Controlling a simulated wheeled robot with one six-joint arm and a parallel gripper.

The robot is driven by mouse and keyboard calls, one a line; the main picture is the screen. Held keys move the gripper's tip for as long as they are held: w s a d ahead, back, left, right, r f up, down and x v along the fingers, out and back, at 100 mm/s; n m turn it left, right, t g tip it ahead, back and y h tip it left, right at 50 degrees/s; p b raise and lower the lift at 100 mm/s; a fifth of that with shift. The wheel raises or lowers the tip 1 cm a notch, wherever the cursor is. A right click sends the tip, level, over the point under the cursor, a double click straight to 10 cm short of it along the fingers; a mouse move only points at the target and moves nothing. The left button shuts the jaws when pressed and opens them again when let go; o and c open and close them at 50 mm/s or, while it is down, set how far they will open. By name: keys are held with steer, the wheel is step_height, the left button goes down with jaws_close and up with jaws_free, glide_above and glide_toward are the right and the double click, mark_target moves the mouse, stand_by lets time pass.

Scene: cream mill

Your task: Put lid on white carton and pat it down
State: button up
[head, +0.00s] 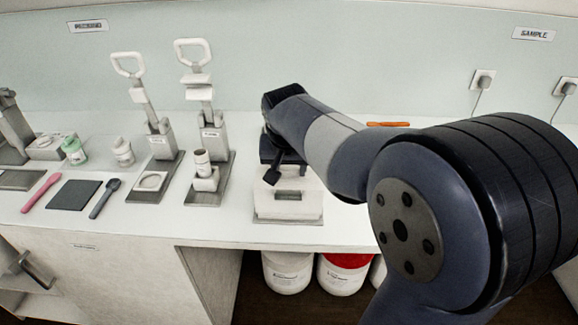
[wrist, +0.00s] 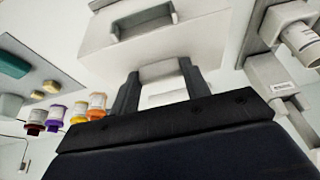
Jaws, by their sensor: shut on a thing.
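The white carton (head: 288,207) stands on the bench in front of my arm in the head view, with a grip slot in its front. In the wrist view a white boxy body with a grey-edged slot (wrist: 145,24) fills the top. My gripper (wrist: 162,75) is shut on a white piece, seemingly the lid (wrist: 165,70), between its two dark fingers. In the head view my gripper (head: 282,168) is low over the carton's top. My wrist partly hides the lid there, and I cannot tell whether it touches the carton.
Two lever presses (head: 150,130) (head: 206,140) stand to the left. Further left are a green jar (head: 74,151), a dark mat (head: 75,194) and a pink spatula (head: 41,192). Lidded tubs (head: 287,272) sit below the bench. Coloured jars (wrist: 78,112) show in the wrist view.

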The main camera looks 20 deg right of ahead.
steer(key=shift+f, duration=0.4)
stand_by(0.3)
steer(key=o, duration=2)
steer(key=shift+c, duration=0.2)
steer(key=shift+r, duration=0.1)
steer(key=shift+r+p, duration=2.7)
steer(key=shift+r, duration=0.75)
